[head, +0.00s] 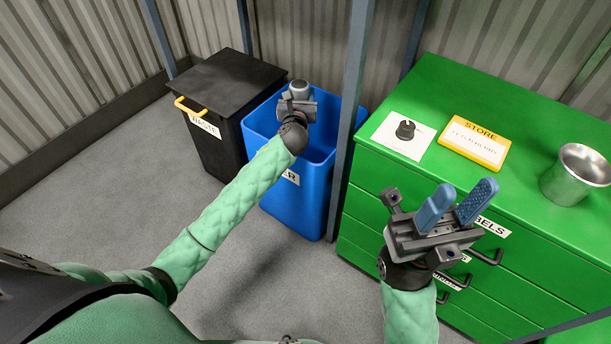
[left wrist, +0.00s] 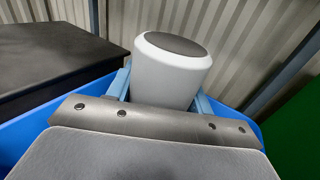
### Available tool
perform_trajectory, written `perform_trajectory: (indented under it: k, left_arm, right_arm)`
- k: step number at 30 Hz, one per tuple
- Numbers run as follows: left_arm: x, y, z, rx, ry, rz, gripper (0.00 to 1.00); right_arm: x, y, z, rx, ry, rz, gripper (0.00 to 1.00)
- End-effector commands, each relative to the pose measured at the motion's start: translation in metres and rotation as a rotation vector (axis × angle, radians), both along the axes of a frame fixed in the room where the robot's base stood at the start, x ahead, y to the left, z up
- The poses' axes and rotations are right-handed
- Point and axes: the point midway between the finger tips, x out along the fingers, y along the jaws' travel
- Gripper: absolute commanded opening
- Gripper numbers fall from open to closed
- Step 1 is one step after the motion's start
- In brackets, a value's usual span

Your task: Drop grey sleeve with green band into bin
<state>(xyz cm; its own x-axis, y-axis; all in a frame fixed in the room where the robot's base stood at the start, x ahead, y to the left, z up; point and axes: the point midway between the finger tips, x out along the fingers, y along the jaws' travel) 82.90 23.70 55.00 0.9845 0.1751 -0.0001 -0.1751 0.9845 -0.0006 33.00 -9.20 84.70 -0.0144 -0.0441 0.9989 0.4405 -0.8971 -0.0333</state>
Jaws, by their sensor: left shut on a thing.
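A grey cylindrical sleeve (head: 299,88) is held upright in my left gripper (head: 297,103), over the open blue bin (head: 297,205). In the left wrist view the sleeve (left wrist: 172,70) has a pale rim and a dark top, and sits between light blue fingers. No green band shows; the lower part of the sleeve is hidden by the gripper. The blue bin's label is partly covered by my left arm and shows "ER". My right gripper (head: 456,203) is open and empty in front of the green cabinet.
A black bin (head: 215,150) with a closed lid, yellow handle and "WASTE" label stands left of the blue bin. A blue-grey post (head: 348,125) stands at its right.

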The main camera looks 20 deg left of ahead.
Motion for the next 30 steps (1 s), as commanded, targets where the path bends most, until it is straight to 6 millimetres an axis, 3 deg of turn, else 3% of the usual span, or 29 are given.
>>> perform_trajectory:
  k: [6, 17, 18, 21, 30]
  left_arm:
    - [0.0001, 0.0003, -0.0104, 0.0, -0.001, 0.001, 0.19]
    - [0.0002, 0.0002, -0.0106, 0.001, 0.0, 0.001, 0.19]
    - [0.0001, 0.0003, -0.0107, 0.001, 0.0, 0.001, 0.55]
    - [0.0001, 0.0002, -0.0108, 0.001, 0.0, 0.001, 0.75]
    - [-0.0005, 0.0001, -0.0109, 0.001, 0.0, 0.0, 0.77]
  right_arm:
    - [0.0001, 0.0039, -0.0111, 0.005, 0.002, 0.024, 0.36]
    - [0.0005, 0.0046, -0.0085, 0.003, -0.006, 0.028, 0.36]
    - [0.0006, 0.0046, -0.0082, 0.004, -0.007, 0.029, 0.36]
    - [0.0007, 0.0045, -0.0075, 0.004, -0.009, 0.028, 0.36]
    - [0.0006, 0.0046, -0.008, 0.006, -0.005, 0.027, 0.36]
